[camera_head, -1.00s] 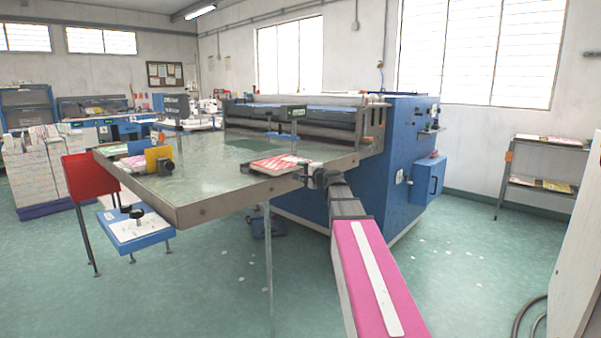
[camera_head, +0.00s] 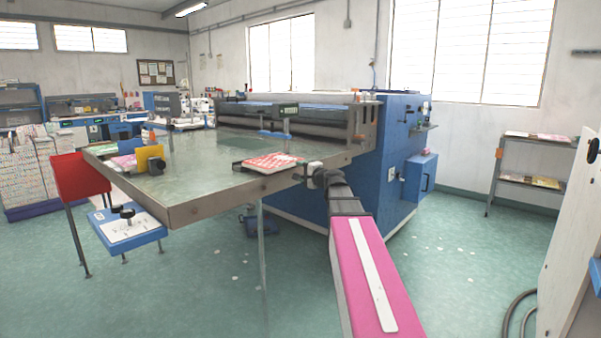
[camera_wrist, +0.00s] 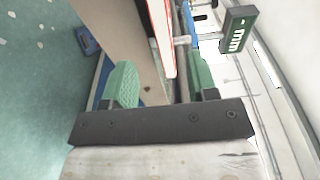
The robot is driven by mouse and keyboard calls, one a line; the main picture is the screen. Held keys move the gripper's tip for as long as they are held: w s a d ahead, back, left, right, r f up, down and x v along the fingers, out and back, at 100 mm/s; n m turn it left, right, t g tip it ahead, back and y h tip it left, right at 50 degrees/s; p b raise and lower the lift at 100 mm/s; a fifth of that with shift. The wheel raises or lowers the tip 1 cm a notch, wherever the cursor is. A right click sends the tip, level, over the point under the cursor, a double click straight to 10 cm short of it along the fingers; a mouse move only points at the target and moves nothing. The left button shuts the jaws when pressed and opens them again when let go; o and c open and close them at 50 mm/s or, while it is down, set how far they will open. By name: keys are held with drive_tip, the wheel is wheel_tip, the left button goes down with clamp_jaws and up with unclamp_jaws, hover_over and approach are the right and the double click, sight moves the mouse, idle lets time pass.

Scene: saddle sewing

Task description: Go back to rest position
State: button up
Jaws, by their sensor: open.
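My gripper (camera_wrist: 158,65) is open in the wrist view. One green finger pad is at left and one at right, with no object clamped between them. The table's side edge (camera_wrist: 113,20) and the red-edged stack (camera_wrist: 165,40) show beyond and between the fingers. In the head view my pink arm reaches to the table's right front edge, and its end (camera_head: 310,174) is just right of the red-and-white stack (camera_head: 270,162). The stack lies flat on the table (camera_head: 200,186). The fingers are too small there to make out.
A blue machine (camera_head: 395,150) stands behind and right of the table. A red panel (camera_head: 80,178) and a low blue stand (camera_head: 127,228) are at left. A shelf (camera_head: 530,165) is by the right wall. Green floor is open between machine and shelf.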

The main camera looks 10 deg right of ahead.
drive_tip(key=s+a+f+n+g+h, duration=0.1)
drive_tip(key=s+a+f+n+g, duration=0.25)
drive_tip(key=f, duration=0.55)
drive_tip(key=s+a+f+n+g, duration=0.25)
drive_tip(key=s+f, duration=0.25)
drive_tip(key=f, duration=0.4)
drive_tip(key=s+a+f+n+g+h, duration=0.1)
drive_tip(key=s+a+f+n+g, duration=0.15)
drive_tip(key=s+f, duration=0.45)
drive_tip(key=s+d+f+n+g+h, duration=0.1)
drive_tip(key=s+f+n+g+h, duration=0.1)
drive_tip(key=s+f, duration=0.4)
drive_tip(key=s+d+f+n+g+h, duration=0.1)
drive_tip(key=s+f+n+g+h, duration=0.1)
drive_tip(key=s+f+g+h, duration=0.2)
drive_tip(key=s+f+g, duration=0.1)
drive_tip(key=s+f, duration=0.2)
drive_tip(key=f, duration=0.3)
drive_tip(key=shift+s+d, duration=0.2)
drive_tip(key=shift+d, duration=0.05)
